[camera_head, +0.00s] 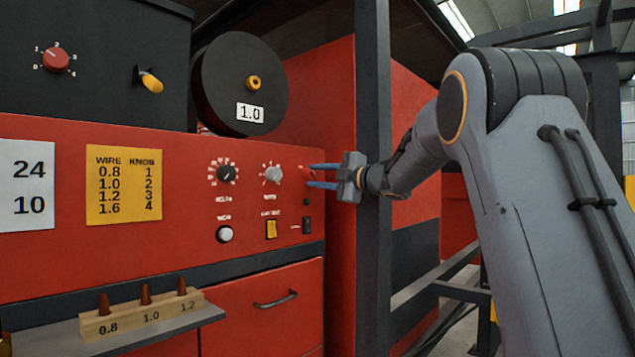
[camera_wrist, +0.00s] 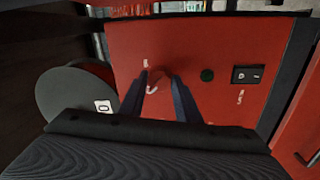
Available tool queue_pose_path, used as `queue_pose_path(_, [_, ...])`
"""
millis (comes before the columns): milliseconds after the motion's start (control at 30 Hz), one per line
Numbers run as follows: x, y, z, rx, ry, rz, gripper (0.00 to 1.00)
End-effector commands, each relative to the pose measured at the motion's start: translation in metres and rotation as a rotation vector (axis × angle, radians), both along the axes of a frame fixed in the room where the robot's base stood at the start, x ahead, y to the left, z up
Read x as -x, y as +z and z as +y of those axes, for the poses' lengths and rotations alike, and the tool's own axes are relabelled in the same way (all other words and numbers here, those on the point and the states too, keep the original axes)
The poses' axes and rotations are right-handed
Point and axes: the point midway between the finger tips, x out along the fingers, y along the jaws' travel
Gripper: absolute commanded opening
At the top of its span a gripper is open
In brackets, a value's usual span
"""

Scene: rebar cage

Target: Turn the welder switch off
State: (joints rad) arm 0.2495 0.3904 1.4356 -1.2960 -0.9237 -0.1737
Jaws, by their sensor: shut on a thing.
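My gripper (camera_head: 310,175) reaches in from the right to the upper right part of the red welder panel (camera_head: 150,235). In the wrist view my gripper (camera_wrist: 160,80) has its two fingers on either side of a small dark red knob (camera_wrist: 159,74), shut on it. A white mark shows just below the knob. Its setting cannot be read, and in the head view the fingers largely hide it. A black rocker switch (camera_wrist: 247,75) marked O and I sits apart from the fingers; it also shows in the head view (camera_head: 307,224). A dark green lamp (camera_wrist: 207,75) lies between knob and rocker.
Two dials, a black one (camera_head: 227,174) and a grey one (camera_head: 272,175), a white button (camera_head: 225,234) and a yellow switch (camera_head: 271,229) are left of my gripper. A wire spool (camera_head: 225,85) stands above. A dark post (camera_head: 374,100) rises close behind my wrist.

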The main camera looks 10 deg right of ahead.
Motion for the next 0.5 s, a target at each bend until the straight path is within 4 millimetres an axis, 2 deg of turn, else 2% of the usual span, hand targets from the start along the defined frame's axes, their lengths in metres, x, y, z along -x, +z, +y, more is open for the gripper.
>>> queue_pose_path(467, [0.0, 0.0, -0.0001, 0.012, 0.0, -0.009, 0.07])
queue_pose_path(500, [0.0, 0.0, -0.0001, 0.012, 0.0, -0.009, 0.31])
